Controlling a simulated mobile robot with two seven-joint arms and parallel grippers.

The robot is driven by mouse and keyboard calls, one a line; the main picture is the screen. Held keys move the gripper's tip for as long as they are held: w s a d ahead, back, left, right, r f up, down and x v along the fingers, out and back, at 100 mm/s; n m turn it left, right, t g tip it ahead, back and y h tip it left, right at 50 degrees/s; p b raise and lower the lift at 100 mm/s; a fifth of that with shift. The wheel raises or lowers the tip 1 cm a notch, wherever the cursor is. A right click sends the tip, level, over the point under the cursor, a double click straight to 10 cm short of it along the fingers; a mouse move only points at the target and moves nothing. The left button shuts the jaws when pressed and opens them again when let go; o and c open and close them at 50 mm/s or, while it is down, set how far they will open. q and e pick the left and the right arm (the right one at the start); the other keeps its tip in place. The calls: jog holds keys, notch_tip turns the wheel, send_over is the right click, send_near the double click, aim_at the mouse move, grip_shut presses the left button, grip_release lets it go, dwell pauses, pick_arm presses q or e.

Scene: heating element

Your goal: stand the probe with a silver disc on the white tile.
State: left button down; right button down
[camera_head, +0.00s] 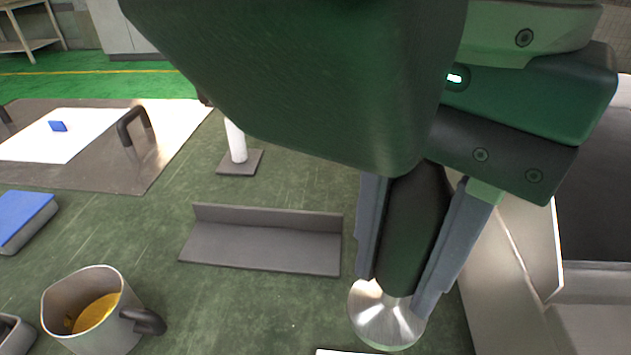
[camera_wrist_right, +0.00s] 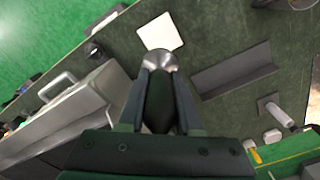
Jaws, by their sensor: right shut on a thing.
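The probe (camera_head: 408,225) has a dark handle and a silver disc (camera_head: 387,318) at its lower end. My right gripper (camera_head: 394,288) is shut on the handle, with one finger on each side and the disc hanging below the fingertips. The wrist view also shows the disc (camera_wrist_right: 158,61) beyond the fingers. The white tile (camera_wrist_right: 160,32) lies on the green surface, just beyond the disc in the wrist view. In the head view only a sliver of the tile (camera_head: 345,352) shows at the bottom edge. The gap between disc and tile cannot be judged exactly. My left gripper is not in view.
A grey angle bracket (camera_head: 262,250) lies left of the probe. A metal mug (camera_head: 70,310) with yellow inside stands at the lower left, near a blue-topped block (camera_head: 22,217). A white post (camera_head: 237,142) stands behind the bracket. A large grey case (camera_head: 505,260) is close on the right.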

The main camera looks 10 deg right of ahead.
aim_at(378, 328)
notch_tip(378, 328, down, 20)
jog(key=b, duration=1)
jog(key=shift+s+f, duration=0.1)
jog(key=shift+f, duration=0.05)
jog(key=shift+a, duration=0.1)
jog(key=c, duration=0.6)
grip_release()
jog(key=shift+f, duration=0.1)
jog(key=shift+r, duration=0.35)
notch_tip(378, 328, up, 11)
jog(key=p, duration=0.6)
jog(key=shift+r, duration=0.35)
